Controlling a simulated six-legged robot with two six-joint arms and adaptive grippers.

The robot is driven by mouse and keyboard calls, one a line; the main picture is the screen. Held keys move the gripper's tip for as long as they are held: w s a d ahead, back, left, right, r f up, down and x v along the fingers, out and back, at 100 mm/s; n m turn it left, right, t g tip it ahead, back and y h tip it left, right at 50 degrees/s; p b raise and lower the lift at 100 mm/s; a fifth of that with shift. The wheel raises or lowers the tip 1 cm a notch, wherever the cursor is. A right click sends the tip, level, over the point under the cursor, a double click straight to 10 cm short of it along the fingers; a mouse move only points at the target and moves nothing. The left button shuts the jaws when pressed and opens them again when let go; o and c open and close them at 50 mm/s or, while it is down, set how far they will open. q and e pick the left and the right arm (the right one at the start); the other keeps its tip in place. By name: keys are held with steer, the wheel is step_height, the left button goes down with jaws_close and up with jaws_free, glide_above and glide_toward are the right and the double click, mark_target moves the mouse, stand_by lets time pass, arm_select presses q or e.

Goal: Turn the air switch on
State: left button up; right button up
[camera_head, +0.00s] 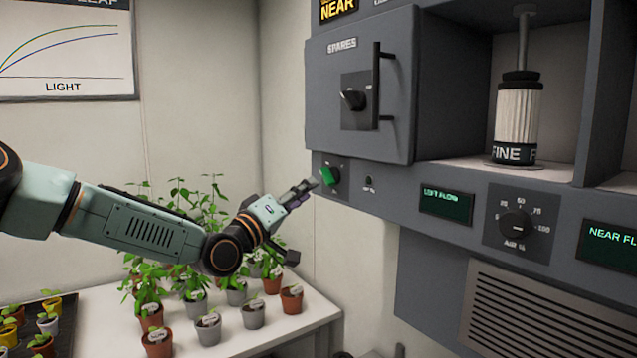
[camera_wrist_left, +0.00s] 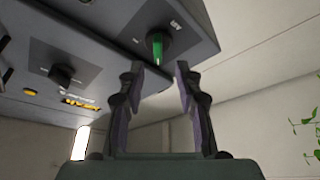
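The green switch knob (camera_head: 328,176) sits on the grey panel below the SPARES door in the head view. It also shows in the left wrist view (camera_wrist_left: 156,45), just beyond the fingertips. A label on it is too small to read. My left gripper (camera_head: 312,184) reaches up from the left, its tips close to the knob. In the wrist view my left gripper (camera_wrist_left: 160,72) is open, with a gap between the fingers and the knob ahead of that gap. I cannot tell whether a finger touches the knob. My right gripper is not in view.
The SPARES door (camera_head: 350,100), with a black knob and bar handle, is above the switch. A small knob (camera_head: 369,182), a green display (camera_head: 447,204) and a dial (camera_head: 515,225) are to the right. Several potted plants (camera_head: 208,325) stand on the white table below my arm.

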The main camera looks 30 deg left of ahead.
mark_target(324, 178)
arm_select(q)
steer(key=x, duration=0.2)
steer(key=shift+w+d+r, duration=0.1)
steer(key=shift+w+d, duration=0.2)
steer(key=shift+d, duration=0.05)
steer(key=shift+w+r+p, duration=0.3)
steer(key=shift+w+r, duration=0.1)
steer(key=shift+w, duration=0.15)
steer(key=shift+w+f, duration=0.1)
steer(key=shift+w, duration=0.8)
steer(key=shift+s+d, duration=0.1)
steer(key=shift+s, duration=0.2)
steer(key=shift+c, duration=1.3)
steer(key=shift+w, duration=0.1)
jaws_close()
